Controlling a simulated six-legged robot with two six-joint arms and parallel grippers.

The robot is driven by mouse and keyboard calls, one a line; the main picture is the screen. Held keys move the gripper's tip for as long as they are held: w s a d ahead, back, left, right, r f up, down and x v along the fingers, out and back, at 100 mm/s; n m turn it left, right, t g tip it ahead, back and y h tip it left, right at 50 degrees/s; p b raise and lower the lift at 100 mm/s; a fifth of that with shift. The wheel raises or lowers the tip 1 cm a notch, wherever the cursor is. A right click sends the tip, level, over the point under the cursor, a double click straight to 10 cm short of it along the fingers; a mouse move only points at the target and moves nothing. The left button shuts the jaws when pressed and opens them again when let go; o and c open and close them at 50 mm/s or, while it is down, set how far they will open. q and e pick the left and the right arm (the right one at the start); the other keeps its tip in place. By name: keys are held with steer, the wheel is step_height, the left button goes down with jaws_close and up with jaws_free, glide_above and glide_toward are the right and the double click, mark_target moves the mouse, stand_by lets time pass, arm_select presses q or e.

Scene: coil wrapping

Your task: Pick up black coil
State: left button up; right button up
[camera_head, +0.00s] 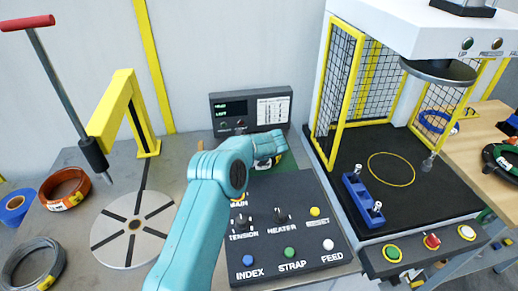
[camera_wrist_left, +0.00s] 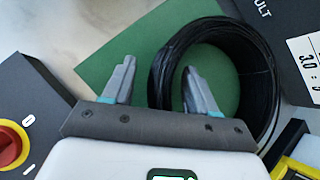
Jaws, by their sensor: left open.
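The black coil (camera_wrist_left: 172,62) is a ring of dark wire lying on a green mat (camera_wrist_left: 120,42) in the left wrist view. My left gripper (camera_wrist_left: 158,66) is open, its fingers on either side of the coil's left wall. One finger is outside the ring over the mat and the other is over the ring's opening. I cannot tell whether they touch it. In the head view my teal left arm reaches over the control panel to the mat (camera_head: 285,184); it hides the coil and most of the gripper. My right gripper is not in view.
The black control panel (camera_head: 300,226) with knobs and buttons lies in front of the mat, and a display box (camera_head: 233,112) stands behind. A round turntable (camera_head: 112,236) and copper (camera_head: 64,188), blue (camera_head: 14,207) and grey (camera_head: 35,264) coils are left. A caged press (camera_head: 345,85) stands right.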

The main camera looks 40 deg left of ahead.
arm_select(q)
steer(key=shift+a+f, duration=0.1)
steer(key=shift+a, duration=0.05)
steer(key=shift+c, duration=0.3)
steer(key=c, duration=1)
jaws_close()
steer(key=shift+f, duration=0.15)
steer(key=shift+r, duration=0.2)
